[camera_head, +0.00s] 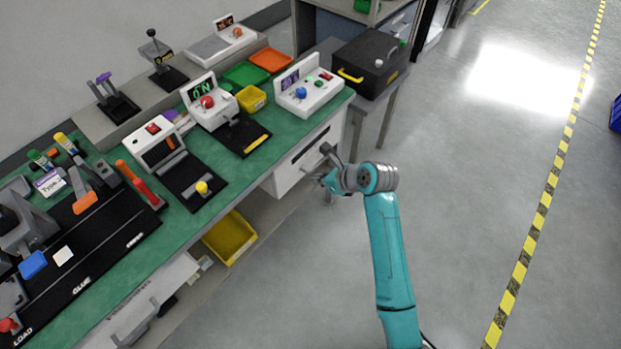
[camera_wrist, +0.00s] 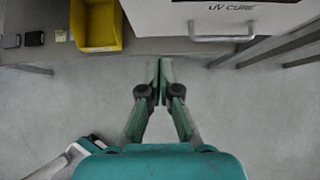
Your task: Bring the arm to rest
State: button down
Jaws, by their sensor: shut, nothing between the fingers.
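My gripper (camera_wrist: 160,70) is shut and empty in the wrist view, its two fingers meeting at the tips over bare grey floor. In the head view my gripper (camera_head: 324,178) is in front of the bench's drawer side, right of the green bench top. My teal arm (camera_head: 390,250) reaches up from the lower right, with the wrist bent towards the bench. I cannot tell from these views whether the gripper touches the drawer front; the wrist view shows a gap.
The green workbench (camera_head: 105,262) carries several devices and levers. A white drawer marked UV CURE (camera_wrist: 220,18) and a yellow bin (camera_wrist: 96,25) are ahead of the fingers. A black box (camera_head: 365,62) stands on a grey stand. The floor (camera_head: 470,190) to the right is clear.

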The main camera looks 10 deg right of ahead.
jog(key=shift+s+d+r, duration=0.3)
jog(key=shift+s+r, duration=0.1)
jog(key=shift+r, duration=0.05)
jog(key=s+d+f+n+t+h, duration=0.15)
jog(key=s+n, duration=0.25)
jog(key=s, duration=0.4)
jog(key=s+f+n+t+h, duration=0.1)
jog(key=s+f+n, duration=0.25)
jog(key=s, duration=0.35)
jog(key=s+f+n+t+h, duration=0.15)
jog(key=s+n, duration=0.25)
jog(key=s, duration=0.4)
jog(key=s+d+r+n+t, duration=0.1)
jog(key=s+r+n, duration=0.7)
jog(key=s, duration=0.3)
jog(key=s+r+n+t+h, duration=0.1)
jog(key=s+r+n+t, duration=0.1)
jog(key=s+r+n, duration=0.6)
jog(key=shift+s+d+r+n+t, duration=0.35)
jog(key=shift+s+n, duration=0.3)
jog(key=shift+s, duration=0.8)
